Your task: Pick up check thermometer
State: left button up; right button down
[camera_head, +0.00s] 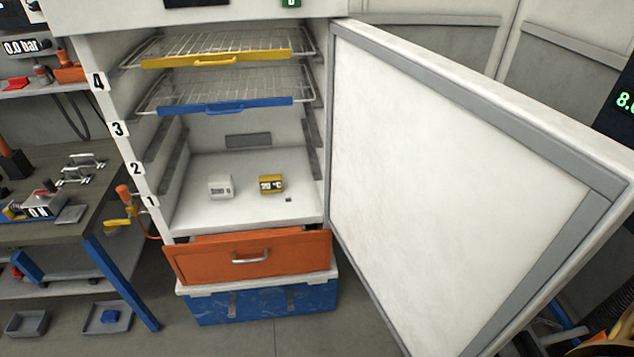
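A small yellow box with a dark display reading about "20 °C" (271,184) stands on the white floor of the open cabinet, right of centre. It looks like a thermometer. A similar small white box (220,187) with a display too small to read stands to its left, apart from it. I cannot tell which of the two is the check thermometer. Neither of my grippers is in view.
The cabinet door (450,180) stands wide open on the right. A yellow-fronted wire rack (215,62) and a blue-fronted one (225,106) hang above the boxes. An orange drawer (250,257) and blue crate (260,304) are below. A workbench (90,225) stands left.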

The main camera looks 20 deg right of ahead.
aim_at(268, 184)
jog(key=i+z, duration=0.15)
jog(key=z, duration=0.25)
jog(key=i+z, duration=0.15)
jog(key=z, duration=0.25)
jog(key=i+z, duration=0.15)
jog(key=z, duration=0.25)
jog(key=i+j+z, duration=0.1)
jog(key=z, duration=0.3)
